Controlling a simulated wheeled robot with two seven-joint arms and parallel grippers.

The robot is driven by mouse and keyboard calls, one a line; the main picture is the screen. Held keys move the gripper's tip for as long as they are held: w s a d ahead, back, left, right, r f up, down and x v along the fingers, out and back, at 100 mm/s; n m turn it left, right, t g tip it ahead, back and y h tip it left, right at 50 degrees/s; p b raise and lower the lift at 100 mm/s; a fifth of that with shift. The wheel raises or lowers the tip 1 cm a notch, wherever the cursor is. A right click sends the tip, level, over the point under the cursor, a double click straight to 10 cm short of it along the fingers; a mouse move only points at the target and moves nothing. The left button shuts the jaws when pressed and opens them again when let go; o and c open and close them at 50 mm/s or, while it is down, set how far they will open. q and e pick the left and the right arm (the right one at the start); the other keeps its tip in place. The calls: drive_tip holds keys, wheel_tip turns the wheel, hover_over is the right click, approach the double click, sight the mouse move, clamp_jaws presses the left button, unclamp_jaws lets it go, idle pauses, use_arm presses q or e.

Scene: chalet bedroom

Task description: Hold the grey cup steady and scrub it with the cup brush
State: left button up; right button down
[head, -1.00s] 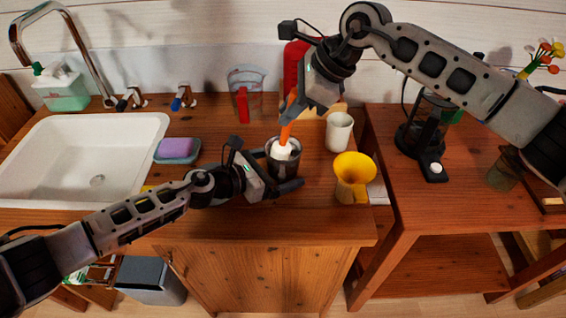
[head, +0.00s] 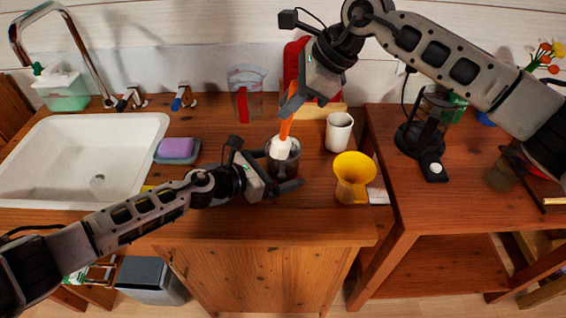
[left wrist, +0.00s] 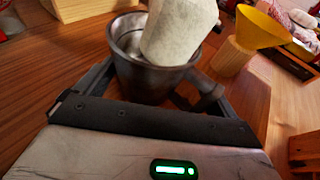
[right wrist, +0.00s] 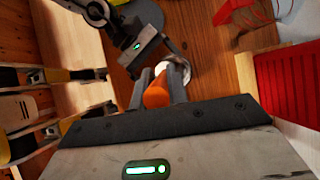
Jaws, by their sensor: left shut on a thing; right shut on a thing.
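The grey cup (head: 284,165) stands upright on the wooden counter. My left gripper (head: 283,176) is shut on the cup from the left and front. The cup also shows between its fingers in the left wrist view (left wrist: 140,75). My right gripper (head: 290,98) is above the cup, shut on the orange handle of the cup brush (head: 286,128). The brush's white head (head: 281,147) points down with its lower end at the cup's mouth, partly above the rim. In the left wrist view the white head (left wrist: 178,30) hides part of the cup's opening. The handle shows in the right wrist view (right wrist: 157,92).
A white cup (head: 339,132) and a yellow funnel-like piece (head: 353,178) stand close on the right. A purple sponge (head: 176,148) in a dish and the sink (head: 85,160) are on the left. A clear jug (head: 247,90) stands behind.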

drive_tip(key=shift+s+f, duration=0.1)
drive_tip(key=shift+f, duration=1.25)
drive_tip(key=shift+r, duration=1.45)
drive_tip(key=shift+f, duration=1.45)
drive_tip(key=shift+r, duration=0.8)
idle(2.9)
